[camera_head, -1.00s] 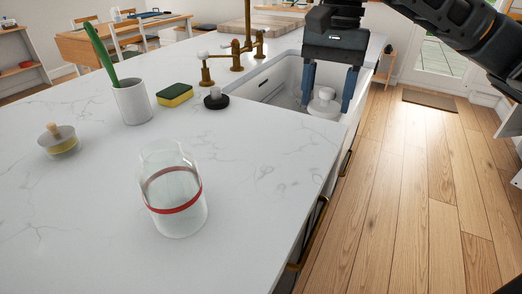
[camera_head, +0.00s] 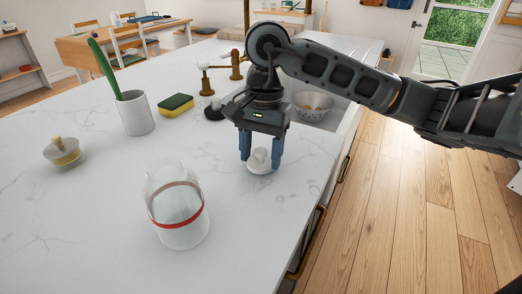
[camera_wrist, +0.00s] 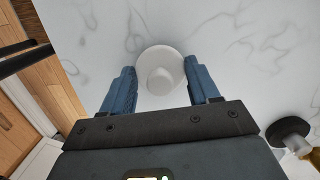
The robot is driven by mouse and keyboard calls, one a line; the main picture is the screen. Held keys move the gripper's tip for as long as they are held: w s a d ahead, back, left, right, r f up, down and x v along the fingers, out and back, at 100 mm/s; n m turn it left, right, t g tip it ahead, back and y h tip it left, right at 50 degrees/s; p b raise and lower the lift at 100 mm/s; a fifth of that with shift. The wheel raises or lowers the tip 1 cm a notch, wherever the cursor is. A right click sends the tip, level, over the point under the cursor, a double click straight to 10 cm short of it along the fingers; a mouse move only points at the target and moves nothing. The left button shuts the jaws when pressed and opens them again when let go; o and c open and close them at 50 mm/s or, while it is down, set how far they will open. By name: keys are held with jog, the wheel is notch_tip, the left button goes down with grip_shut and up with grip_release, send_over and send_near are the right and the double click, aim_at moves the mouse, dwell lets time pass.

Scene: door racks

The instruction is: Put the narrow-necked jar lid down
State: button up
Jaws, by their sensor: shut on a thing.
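The white round jar lid (camera_head: 259,166) with a raised knob is between the blue fingers of my gripper (camera_head: 261,156), over the white marble counter. In the wrist view my gripper (camera_wrist: 161,88) has one finger on each side of the lid (camera_wrist: 160,57). The gripper is shut on the lid. The lid is level and at or just above the counter; I cannot tell if it touches. A clear glass jar (camera_head: 178,215) with a red band stands open in front and to the left of it.
A white cup (camera_head: 134,115) with a green item, a sponge (camera_head: 176,105) and a black stopper (camera_head: 213,112) stand behind. A sink with a bowl (camera_head: 312,105) is behind right. Counter around the lid is clear.

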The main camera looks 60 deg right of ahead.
jog(key=shift+f, duration=0.25)
jog(key=shift+f+b, duration=0.2)
jog(key=shift+b, duration=0.15)
jog(key=o, duration=1)
jog(key=shift+r, duration=0.1)
jog(key=r, duration=0.4)
jog(key=d+r, duration=0.1)
jog(key=r, duration=0.7)
jog(key=shift+w+d+r, duration=0.1)
jog(key=shift+d, duration=0.1)
